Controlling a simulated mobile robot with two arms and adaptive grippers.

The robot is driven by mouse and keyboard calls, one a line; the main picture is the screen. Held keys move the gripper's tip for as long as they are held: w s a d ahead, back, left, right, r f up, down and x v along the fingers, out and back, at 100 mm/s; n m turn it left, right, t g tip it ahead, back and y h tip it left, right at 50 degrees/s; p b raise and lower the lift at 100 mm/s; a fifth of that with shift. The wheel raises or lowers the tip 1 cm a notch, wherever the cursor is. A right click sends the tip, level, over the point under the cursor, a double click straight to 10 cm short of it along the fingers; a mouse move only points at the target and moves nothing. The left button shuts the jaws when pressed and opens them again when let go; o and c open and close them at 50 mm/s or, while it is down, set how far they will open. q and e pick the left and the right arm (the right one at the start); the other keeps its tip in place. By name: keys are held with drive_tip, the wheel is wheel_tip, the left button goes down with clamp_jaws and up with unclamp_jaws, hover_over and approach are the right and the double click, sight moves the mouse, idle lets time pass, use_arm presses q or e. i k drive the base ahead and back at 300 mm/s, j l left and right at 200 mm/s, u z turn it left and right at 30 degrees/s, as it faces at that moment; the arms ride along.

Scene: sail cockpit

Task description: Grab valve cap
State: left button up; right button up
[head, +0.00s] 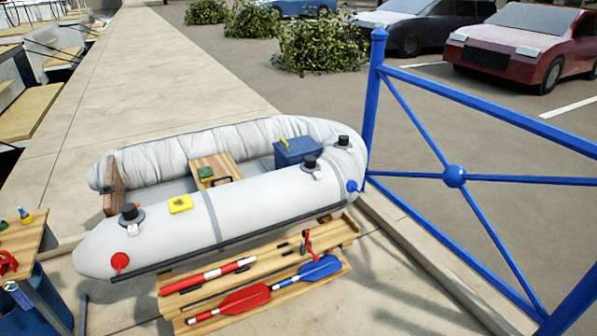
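A grey inflatable dinghy (240,215) rests above a wooden pallet in the head view. Black caps show on its near tube: one at the left (129,211) and one to the right of the middle (310,161). Another black cap (343,141) is at the right end. I cannot tell which is the task's valve cap. Neither of my grippers is in view.
The pallet (335,238) holds red and blue paddles (245,301) and small tools. A wooden-topped table (25,238) stands at the left edge. A blue railing (454,176) blocks the right side. Open pavement (130,90) lies behind the dinghy.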

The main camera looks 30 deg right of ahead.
sight(343, 139)
drive_tip(key=i+l, duration=0.1)
drive_tip(key=l, duration=1.35)
drive_tip(key=i+l, duration=0.15)
drive_tip(key=l, duration=0.6)
